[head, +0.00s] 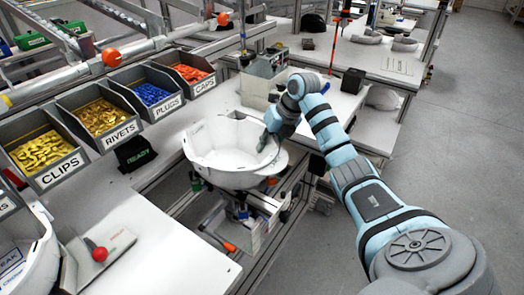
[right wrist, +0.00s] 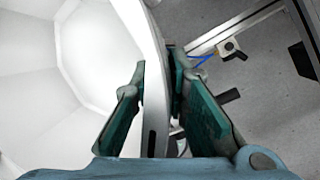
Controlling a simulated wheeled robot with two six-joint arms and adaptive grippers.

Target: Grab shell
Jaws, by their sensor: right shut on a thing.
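The white helmet shell (head: 217,155) sits open side up on a stand between the benches in the head view. My right gripper (head: 267,143) is at the shell's right rim. In the right wrist view, the right gripper (right wrist: 157,95) has its two green-padded fingers on either side of the white shell wall (right wrist: 152,60), shut on it. The shell's inside (right wrist: 95,50) fills the left of that view. My left gripper is not in view.
Bins of clips (head: 42,150), rivets, plugs and caps line the left bench. A red-knobbed device (head: 99,254) and another white shell (head: 28,250) are at lower left. Open floor is at right.

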